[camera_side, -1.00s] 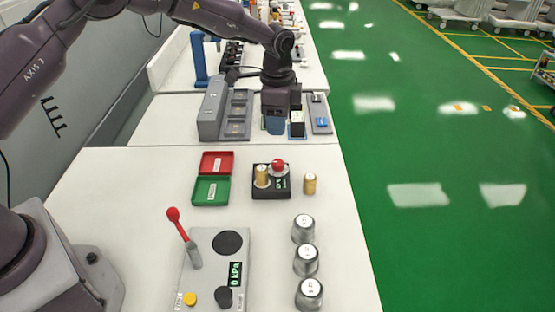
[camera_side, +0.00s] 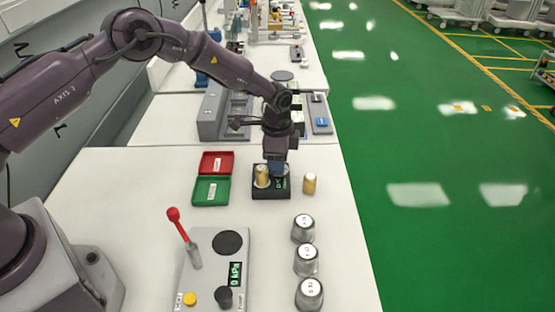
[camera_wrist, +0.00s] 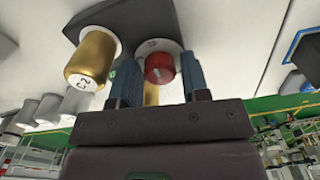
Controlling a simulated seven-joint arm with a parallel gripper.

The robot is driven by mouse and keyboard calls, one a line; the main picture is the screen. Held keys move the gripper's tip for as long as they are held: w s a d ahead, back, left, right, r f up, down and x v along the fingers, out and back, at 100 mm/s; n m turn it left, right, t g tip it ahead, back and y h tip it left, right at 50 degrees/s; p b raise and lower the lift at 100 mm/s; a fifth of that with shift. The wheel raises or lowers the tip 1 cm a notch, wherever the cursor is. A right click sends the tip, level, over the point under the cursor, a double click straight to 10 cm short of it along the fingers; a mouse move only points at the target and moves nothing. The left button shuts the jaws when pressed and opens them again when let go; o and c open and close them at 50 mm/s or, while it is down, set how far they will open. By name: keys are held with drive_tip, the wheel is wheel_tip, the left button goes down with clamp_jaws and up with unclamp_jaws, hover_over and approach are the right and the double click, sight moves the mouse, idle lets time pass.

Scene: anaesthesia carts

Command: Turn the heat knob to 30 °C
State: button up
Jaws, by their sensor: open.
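The red heat knob (camera_wrist: 160,67) sits on a white dial in the wrist view, with a pale mark on its face. The knob is on a small black block (camera_side: 270,195), which also carries a brass cylinder (camera_side: 262,176). My gripper (camera_wrist: 160,82) is open, with a blue finger on each side of the knob. Whether the fingers touch it I cannot tell. In the side view my gripper (camera_side: 277,170) is down over the block and hides the knob. A green display (camera_side: 282,184) shows partly beneath it, unreadable.
A loose brass cylinder (camera_side: 309,183) stands just right of the block. Red (camera_side: 216,152) and green (camera_side: 199,204) trays lie to its left. Several metal cups (camera_side: 303,229) stand in front right. A grey panel (camera_side: 205,250) with a red-tipped lever (camera_side: 182,226) is at the front.

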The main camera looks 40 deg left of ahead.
drive_tip(key=c, duration=0.6)
drive_tip(key=shift+n, duration=0.4)
drive_tip(key=n, duration=0.5)
drive_tip(key=shift+n, duration=0.3)
drive_tip(key=n, duration=0.5)
drive_tip(key=shift+n, duration=0.4)
drive_tip(key=o, duration=0.6)
